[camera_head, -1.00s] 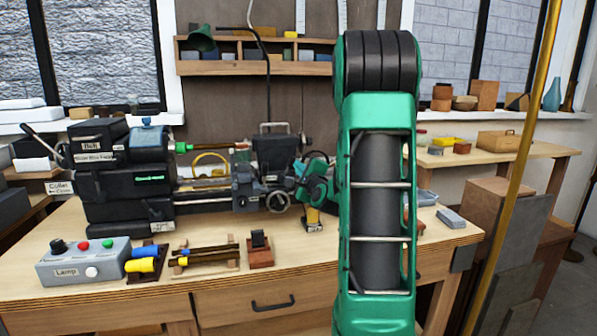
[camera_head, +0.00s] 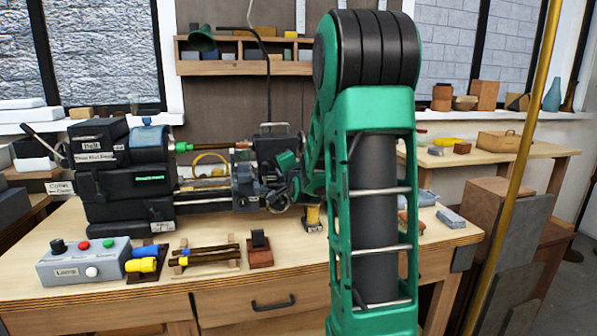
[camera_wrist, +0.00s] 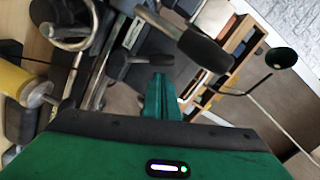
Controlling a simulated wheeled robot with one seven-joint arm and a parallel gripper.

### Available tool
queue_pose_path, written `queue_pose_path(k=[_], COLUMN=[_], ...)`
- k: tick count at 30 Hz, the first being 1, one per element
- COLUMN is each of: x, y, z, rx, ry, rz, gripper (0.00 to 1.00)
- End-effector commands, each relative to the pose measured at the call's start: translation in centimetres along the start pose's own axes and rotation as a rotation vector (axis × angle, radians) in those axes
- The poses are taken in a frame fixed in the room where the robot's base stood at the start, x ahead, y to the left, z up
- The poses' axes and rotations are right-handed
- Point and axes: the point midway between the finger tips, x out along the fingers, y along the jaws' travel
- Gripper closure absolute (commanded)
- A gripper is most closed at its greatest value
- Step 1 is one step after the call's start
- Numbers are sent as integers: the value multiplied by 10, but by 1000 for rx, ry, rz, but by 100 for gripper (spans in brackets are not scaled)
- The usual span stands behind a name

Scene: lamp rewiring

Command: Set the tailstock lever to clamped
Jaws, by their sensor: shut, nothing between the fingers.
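The tailstock (camera_head: 274,146) is the dark block on the lathe bed, partly hidden behind my arm in the head view. My gripper (camera_wrist: 160,82) is shut and empty, with its green fingers pointing up the wrist view. A lever with a black grip (camera_wrist: 206,51) on a metal rod stands just beyond and to the right of the fingertips; I take it for the tailstock lever. A small gap seems to show between fingertips and lever, but contact is hard to judge. In the head view my arm hides the lever.
A handwheel (camera_wrist: 65,22) lies left of my fingers, with a yellow cylinder (camera_wrist: 22,84) beside it. The headstock (camera_head: 120,170) stands at the left of the bench. A grey lamp control box (camera_head: 84,261) and small racks occupy the front. A wooden shelf (camera_head: 255,68) hangs behind.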

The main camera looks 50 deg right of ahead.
Motion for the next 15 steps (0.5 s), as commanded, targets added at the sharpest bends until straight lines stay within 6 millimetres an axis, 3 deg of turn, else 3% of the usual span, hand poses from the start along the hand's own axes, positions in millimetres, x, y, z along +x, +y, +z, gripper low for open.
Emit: queue_pose_path(k=[15], x=[0], y=[-2], z=[12], rx=[-159], ry=[-1], rz=[8], gripper=[100])
